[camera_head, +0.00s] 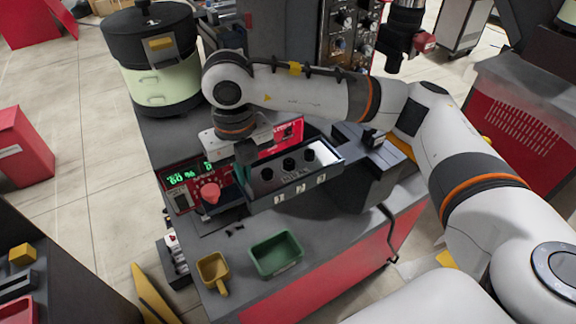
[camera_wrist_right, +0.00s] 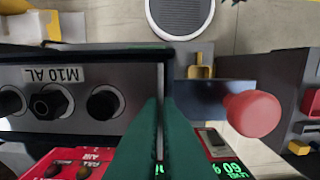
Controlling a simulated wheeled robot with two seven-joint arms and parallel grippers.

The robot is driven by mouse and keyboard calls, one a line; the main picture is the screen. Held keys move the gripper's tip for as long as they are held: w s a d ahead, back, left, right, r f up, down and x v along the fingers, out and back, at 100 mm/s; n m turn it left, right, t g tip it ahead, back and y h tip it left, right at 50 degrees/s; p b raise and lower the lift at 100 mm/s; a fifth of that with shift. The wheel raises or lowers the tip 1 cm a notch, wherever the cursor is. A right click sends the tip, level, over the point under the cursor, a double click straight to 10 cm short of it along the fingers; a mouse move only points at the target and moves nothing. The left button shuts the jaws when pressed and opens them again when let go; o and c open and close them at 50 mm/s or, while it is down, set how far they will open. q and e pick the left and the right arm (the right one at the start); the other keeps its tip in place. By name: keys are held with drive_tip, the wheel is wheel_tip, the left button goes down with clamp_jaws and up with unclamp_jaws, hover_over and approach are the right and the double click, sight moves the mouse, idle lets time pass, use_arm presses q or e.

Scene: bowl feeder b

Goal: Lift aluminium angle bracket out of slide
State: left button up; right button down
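My right gripper (camera_head: 246,157) is at the left end of the grey slide box (camera_head: 296,192), pointing down. In the right wrist view its two green fingers (camera_wrist_right: 160,105) run close together with a narrow gap, beside the box's end wall. I cannot make out the aluminium angle bracket; whether anything is between the fingers is unclear. My left gripper is not in view.
A control panel with green digits (camera_head: 183,177) and a red knob (camera_head: 210,193) stands left of the slide. A green tray (camera_head: 276,254) and a yellow scoop-like bin (camera_head: 213,271) lie in front. A drum-shaped feeder (camera_head: 155,70) stands behind left.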

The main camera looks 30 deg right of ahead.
drive_tip(key=shift+r+p, duration=0.8)
drive_tip(key=shift+r, duration=1.2)
drive_tip(key=shift+f, duration=0.1)
